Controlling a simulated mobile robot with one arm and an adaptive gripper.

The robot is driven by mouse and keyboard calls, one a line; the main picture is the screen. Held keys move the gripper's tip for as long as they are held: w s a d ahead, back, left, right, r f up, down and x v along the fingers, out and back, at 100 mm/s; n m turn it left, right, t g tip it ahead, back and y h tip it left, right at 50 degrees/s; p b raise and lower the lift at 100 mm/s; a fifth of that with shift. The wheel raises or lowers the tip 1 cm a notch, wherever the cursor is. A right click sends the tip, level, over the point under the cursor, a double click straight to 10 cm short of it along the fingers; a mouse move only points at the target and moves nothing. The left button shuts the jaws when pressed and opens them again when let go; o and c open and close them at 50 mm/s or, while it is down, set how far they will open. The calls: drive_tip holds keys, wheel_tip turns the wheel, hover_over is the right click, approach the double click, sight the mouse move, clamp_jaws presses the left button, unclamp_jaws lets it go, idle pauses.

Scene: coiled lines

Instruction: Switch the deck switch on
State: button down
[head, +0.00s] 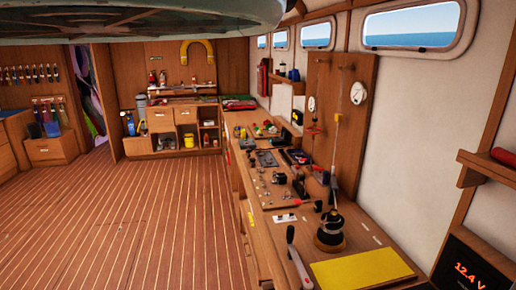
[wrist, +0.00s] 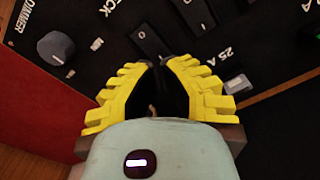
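In the wrist view a black switch panel (wrist: 95,75) fills the upper part. A black rocker switch (wrist: 148,40) lies just beyond my fingertips, near the partly cut-off DECK label (wrist: 113,8); it looks like the deck switch. I cannot tell which way it is set. My gripper (wrist: 164,62), with yellow stepped fingers and black pads, has its tips together and holds nothing visible. The tips are close to the rocker's lower end; whether they touch it is unclear. The gripper is not seen in the head view.
A dimmer knob (wrist: 56,47) is left of the rocker, and another rocker (wrist: 194,14) is to its right. A pale button (wrist: 238,85) is near the 25 A label. In the head view, a cluttered workbench (head: 262,222) runs along the right; a 12.4 V display (head: 470,268) is lower right.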

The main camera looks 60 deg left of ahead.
drive_tip(key=shift+f+b, duration=1.6)
drive_tip(key=shift+f, duration=0.15)
idle(0.9)
drive_tip(key=shift+r, duration=0.15)
drive_tip(key=shift+r+p, duration=2.75)
drive_tip(key=shift+r, duration=0.65)
